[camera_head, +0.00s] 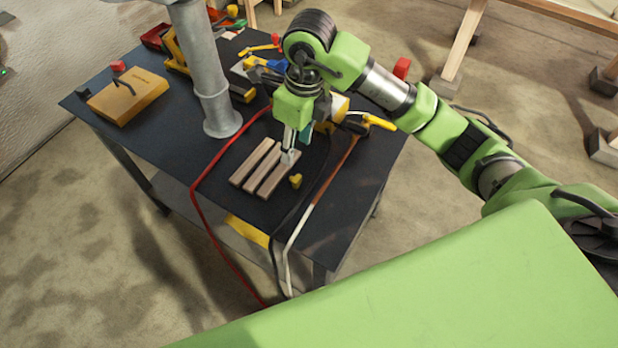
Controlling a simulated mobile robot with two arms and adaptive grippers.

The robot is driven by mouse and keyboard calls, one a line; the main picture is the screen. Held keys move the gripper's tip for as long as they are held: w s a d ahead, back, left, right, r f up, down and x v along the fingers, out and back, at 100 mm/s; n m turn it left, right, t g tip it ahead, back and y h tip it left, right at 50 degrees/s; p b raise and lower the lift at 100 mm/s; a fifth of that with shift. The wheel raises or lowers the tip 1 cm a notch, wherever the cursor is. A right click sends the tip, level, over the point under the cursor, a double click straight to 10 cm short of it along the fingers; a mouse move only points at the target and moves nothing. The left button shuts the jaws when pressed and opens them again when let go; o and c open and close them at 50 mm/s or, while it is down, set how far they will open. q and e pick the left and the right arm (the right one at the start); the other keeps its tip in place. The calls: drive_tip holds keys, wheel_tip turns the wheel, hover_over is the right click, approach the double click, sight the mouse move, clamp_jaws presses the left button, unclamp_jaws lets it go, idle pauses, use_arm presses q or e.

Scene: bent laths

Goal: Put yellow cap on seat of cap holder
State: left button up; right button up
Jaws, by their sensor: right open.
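A small yellow piece (295,181), which looks like the yellow cap, lies on the dark table top just right of several short wooden laths (255,162). My right gripper (289,157) points down over the right ends of the laths, a little behind and left of the yellow piece. It is open, and I see nothing held in it. Whether its fingertips touch a lath I cannot tell. I cannot pick out the cap holder or its seat for sure. My left gripper is not in view.
The dark table (150,139) carries a yellow case (128,95) at left, a thick grey post (205,75) and hand tools behind. A red cable (204,212) runs over the front edge left of the laths. A yellow-handled tool (378,122) lies at right.

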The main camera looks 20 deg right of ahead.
drive_tip(key=p, duration=0.2)
hover_over(295, 177)
drive_tip(key=f, duration=0.5)
drive_tip(key=s+f, duration=0.1)
drive_tip(key=f, duration=0.1)
drive_tip(key=shift+a+f, duration=0.2)
drive_tip(key=shift+w+f, duration=0.1)
drive_tip(key=shift+f, duration=0.4)
drive_tip(key=f, duration=0.1)
drive_tip(key=f+p, duration=0.1)
drive_tip(key=f, duration=0.1)
drive_tip(key=f+p, duration=0.1)
drive_tip(key=shift+w+d+f, duration=0.15)
drive_tip(key=shift+w+d, duration=0.1)
drive_tip(key=shift+f, duration=0.35)
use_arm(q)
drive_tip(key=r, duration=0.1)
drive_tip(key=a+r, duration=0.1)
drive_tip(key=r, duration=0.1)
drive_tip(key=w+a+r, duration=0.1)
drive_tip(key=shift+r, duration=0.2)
use_arm(e)
drive_tip(key=shift+w, duration=0.1)
drive_tip(key=shift+c, duration=1)
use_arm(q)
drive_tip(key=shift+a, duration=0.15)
use_arm(e)
drive_tip(key=c, duration=0.7)
